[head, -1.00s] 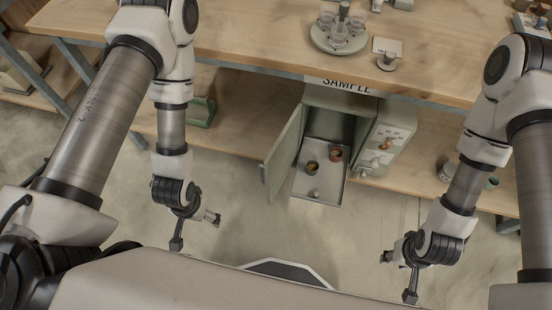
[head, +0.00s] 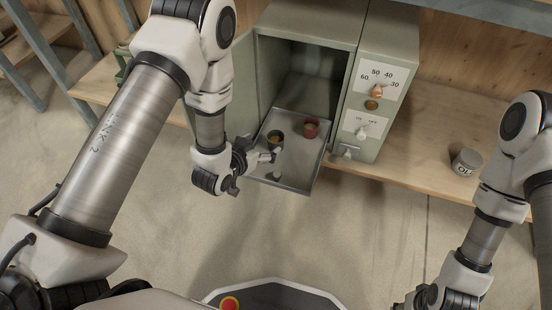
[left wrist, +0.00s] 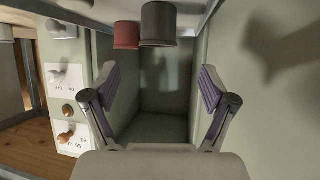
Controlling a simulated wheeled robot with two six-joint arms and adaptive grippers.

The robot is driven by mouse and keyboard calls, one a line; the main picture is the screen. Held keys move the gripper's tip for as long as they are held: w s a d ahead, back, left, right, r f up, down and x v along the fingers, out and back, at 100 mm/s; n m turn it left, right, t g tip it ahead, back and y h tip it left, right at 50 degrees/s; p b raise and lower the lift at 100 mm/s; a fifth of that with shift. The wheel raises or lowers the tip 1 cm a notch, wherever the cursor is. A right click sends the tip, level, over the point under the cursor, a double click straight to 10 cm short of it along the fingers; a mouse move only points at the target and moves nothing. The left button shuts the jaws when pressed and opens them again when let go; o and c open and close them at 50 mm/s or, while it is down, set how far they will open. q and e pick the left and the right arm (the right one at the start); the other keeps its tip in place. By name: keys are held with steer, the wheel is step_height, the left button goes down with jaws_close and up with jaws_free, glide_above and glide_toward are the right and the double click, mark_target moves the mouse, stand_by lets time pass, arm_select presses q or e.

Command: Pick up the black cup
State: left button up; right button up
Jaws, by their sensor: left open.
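The black cup (head: 275,139) stands on the pulled-out metal tray (head: 297,180) of the green cabinet, left of a red cup (head: 311,128). My left gripper (head: 256,172) is open and empty at the tray's left front edge, close to the near side of the black cup. In the left wrist view the black cup (left wrist: 159,24) is at the top centre, beyond the open fingers (left wrist: 160,82), beside the red cup (left wrist: 126,35). My right gripper (head: 418,299) is partly cut off at the bottom edge, and its fingers cannot be made out.
A tin (head: 466,162) stands on the wooden shelf (head: 420,150). The floor in front is clear.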

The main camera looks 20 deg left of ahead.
mark_target(279, 135)
arm_select(q)
steer(key=b+x, duration=0.4)
steer(key=x, duration=0.3)
steer(key=shift+w+d+f, duration=0.15)
steer(key=shift+w, duration=0.05)
steer(key=c, duration=1.3)
